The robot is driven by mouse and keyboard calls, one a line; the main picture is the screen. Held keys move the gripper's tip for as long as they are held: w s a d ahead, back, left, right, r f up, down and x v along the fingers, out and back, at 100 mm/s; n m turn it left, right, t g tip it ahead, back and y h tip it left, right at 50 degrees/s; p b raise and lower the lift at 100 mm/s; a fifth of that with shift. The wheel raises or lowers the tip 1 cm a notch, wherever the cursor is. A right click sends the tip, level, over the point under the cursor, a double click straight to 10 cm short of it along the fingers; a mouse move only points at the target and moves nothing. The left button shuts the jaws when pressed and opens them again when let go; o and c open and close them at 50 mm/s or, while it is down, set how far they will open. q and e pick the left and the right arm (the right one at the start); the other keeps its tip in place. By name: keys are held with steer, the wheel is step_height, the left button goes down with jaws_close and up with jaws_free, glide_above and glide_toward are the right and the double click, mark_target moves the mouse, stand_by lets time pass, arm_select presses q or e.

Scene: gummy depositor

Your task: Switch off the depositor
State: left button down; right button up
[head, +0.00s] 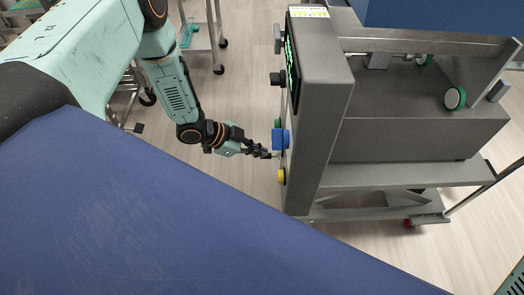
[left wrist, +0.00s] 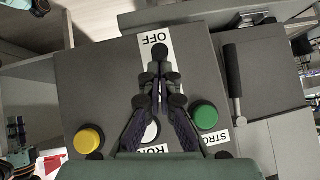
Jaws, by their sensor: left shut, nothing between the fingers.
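The depositor (head: 325,110) is a grey cabinet with a dark screen (head: 292,65) and controls on its left-facing side. Those include a blue control (head: 281,139), a yellow button (head: 282,176) and a green button (head: 277,123). My left gripper (head: 268,154) is shut and empty, its tips close to this panel beside the blue control; contact cannot be told. In the left wrist view the gripper (left wrist: 160,82) points toward a white OFF label (left wrist: 155,40). A RUN label, a pale round part (left wrist: 151,130), the green button (left wrist: 205,117) and yellow button (left wrist: 89,138) show around the fingers. My right gripper is out of view.
A black handle (left wrist: 233,72) stands out to the right of the panel in the left wrist view. A wheeled cart (head: 200,42) stands at the back left. A large blue surface (head: 150,215) fills the lower left. Light wooden floor (head: 240,90) is open between cart and depositor.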

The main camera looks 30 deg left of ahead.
arm_select(q)
steer(key=shift+a+f+t+h+b, duration=0.2)
steer(key=shift+f+t+h+b, duration=0.3)
steer(key=shift+h, duration=0.3)
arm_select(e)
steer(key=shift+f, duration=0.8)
arm_select(q)
steer(key=shift+s+r, duration=0.1)
steer(key=shift+r, duration=0.05)
steer(key=shift+r+p, duration=0.7)
steer(key=shift+p, duration=0.2)
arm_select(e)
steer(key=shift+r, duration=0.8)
